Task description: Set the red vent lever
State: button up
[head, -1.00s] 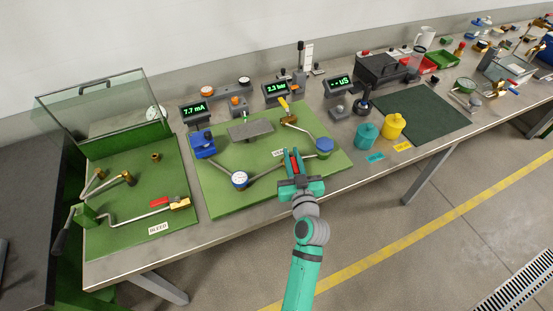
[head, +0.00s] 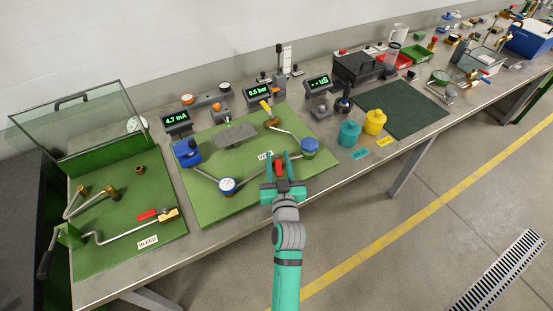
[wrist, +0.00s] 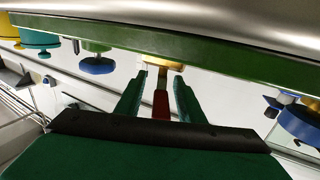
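A red lever (head: 281,166) sits on a brass valve at the front edge of the green panel (head: 235,205). The wrist view shows the red lever (wrist: 161,104) lengthwise between the fingers, with its brass body (wrist: 163,64) beyond the fingertips. My gripper (head: 278,157) is open around the lever, one finger on each side. In the wrist view, gaps show between the lever and both fingers of the gripper (wrist: 157,88). A white label (head: 264,155) beside it is partly hidden and I cannot read it.
Displays read 4.7 mA (head: 177,120) and 0.5 bar (head: 237,93). A round gauge (head: 228,186) and a blue-topped part (head: 310,146) flank my gripper. The left panel (head: 95,262), labelled BLEED, bears another red lever (head: 147,215). A dark green mat (head: 415,110) lies clear at right.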

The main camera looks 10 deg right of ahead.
jog(key=shift+a+r, duration=0.1)
jog(key=shift+r, duration=0.05)
jog(key=s, duration=1)
jog(key=shift+s+a, duration=0.1)
jog(key=shift+s, duration=0.3)
